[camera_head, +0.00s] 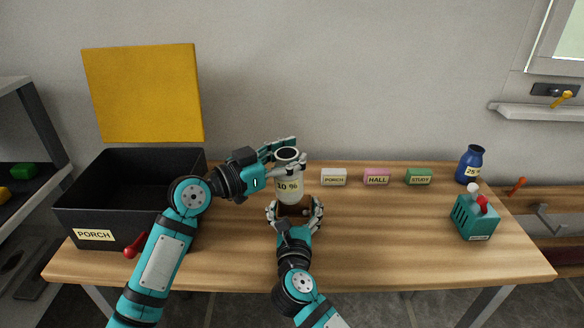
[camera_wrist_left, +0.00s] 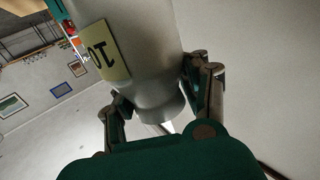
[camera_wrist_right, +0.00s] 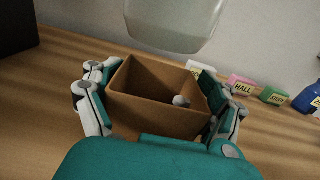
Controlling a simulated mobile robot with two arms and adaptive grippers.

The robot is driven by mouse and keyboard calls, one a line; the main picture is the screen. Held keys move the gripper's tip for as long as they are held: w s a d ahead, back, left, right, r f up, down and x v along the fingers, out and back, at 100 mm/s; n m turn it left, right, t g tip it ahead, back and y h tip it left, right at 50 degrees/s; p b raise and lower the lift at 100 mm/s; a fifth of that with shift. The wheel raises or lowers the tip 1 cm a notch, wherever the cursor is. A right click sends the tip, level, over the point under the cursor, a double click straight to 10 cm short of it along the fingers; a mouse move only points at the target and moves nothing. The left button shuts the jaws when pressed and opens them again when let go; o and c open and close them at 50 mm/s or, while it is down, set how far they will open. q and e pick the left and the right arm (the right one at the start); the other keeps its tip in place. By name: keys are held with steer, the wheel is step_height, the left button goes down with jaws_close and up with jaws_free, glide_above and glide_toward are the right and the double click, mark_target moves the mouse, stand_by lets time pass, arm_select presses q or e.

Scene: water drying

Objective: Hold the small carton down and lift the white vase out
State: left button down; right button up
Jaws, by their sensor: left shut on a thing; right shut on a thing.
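The small brown carton (camera_wrist_right: 155,80) is open at the top and stands on the table. My right gripper (camera_head: 296,213) is shut on it, one finger on each side. In the right wrist view the vase's base (camera_wrist_right: 172,35) hangs above the carton, apart from it. A small pale thing (camera_wrist_right: 182,101) lies inside the carton.
A black bin (camera_head: 130,205) labelled PORCH stands at the left. Small PORCH (camera_head: 334,177), HALL (camera_head: 377,177) and STUDY (camera_head: 419,177) blocks line the back. A blue vase (camera_head: 470,165) and a teal holder (camera_head: 475,218) stand at the right. The front right table is clear.

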steer(key=shift+s+a+f, duration=0.1)
steer(key=shift+a, duration=0.05)
steer(key=o, duration=1)
steer(key=shift+s, duration=0.1)
